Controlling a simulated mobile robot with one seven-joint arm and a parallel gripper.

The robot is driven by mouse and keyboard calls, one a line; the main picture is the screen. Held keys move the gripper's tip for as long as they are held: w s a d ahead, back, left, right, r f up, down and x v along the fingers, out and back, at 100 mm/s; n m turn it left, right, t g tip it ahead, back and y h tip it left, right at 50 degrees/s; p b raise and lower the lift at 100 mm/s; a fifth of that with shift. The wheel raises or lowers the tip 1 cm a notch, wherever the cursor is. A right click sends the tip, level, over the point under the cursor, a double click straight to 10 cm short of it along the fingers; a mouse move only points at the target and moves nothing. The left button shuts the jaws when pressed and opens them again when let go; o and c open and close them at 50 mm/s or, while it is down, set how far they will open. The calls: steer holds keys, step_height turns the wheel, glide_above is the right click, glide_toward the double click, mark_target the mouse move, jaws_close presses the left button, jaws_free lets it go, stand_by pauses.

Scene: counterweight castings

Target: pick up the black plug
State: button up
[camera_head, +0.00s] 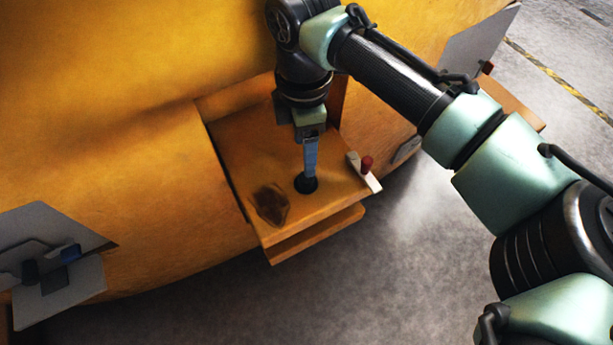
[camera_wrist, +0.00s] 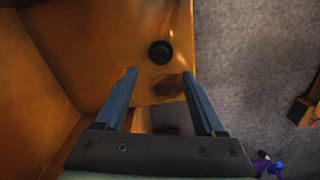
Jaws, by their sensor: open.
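The black plug (camera_head: 306,185) is a small round dark piece on the orange-yellow ledge of the casting (camera_head: 240,150). In the wrist view the plug (camera_wrist: 160,52) lies beyond my fingertips, in line with the space between them. My gripper (camera_head: 311,172) points down above the plug in the head view, and its finger partly covers the plug's far edge. In the wrist view my gripper (camera_wrist: 160,72) has its two blue-grey fingers apart with nothing between them. I cannot tell the exact height of the fingertips above the plug.
A dark stain (camera_head: 271,203) marks the ledge left of the plug. A red knob (camera_head: 367,162) on a pale plate stands at the ledge's right edge. The casting wall rises behind. Grey brackets (camera_head: 52,262) stick out at the left. Grey floor (camera_head: 420,270) is open in front.

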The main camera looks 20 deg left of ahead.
mark_target(306, 182)
step_height(306, 182, down, 8)
steer(key=shift+d+f+b, duration=0.1)
steer(key=shift+f+b, duration=0.05)
steer(key=shift+b, duration=0.9)
jaws_close()
